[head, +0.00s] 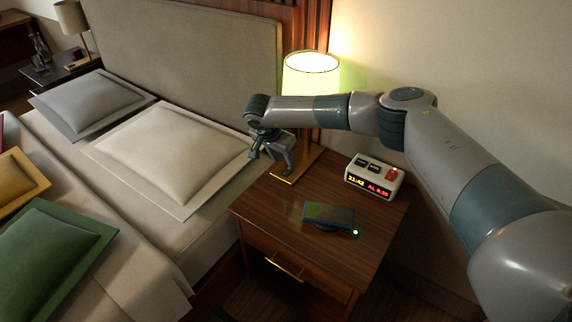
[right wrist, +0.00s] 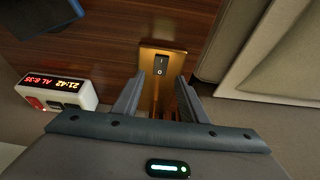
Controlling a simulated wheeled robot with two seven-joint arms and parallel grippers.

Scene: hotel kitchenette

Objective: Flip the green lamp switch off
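The lit lamp (head: 311,76) with a pale green-yellow shade stands at the back of the wooden nightstand. Its brass base (head: 284,181) shows below my right arm. In the right wrist view the brass base (right wrist: 150,98) carries a black rocker switch (right wrist: 160,65) with white marks. My right gripper (head: 274,162) is over the base, pointing down. My left gripper is not in view.
A white alarm clock (head: 374,178) with a red button stands right of the lamp. A dark flat pad (head: 328,214) with a green light lies near the nightstand's (head: 265,212) front. The bed with pillows (head: 170,148) is at left. A second lamp (head: 71,17) stands far left.

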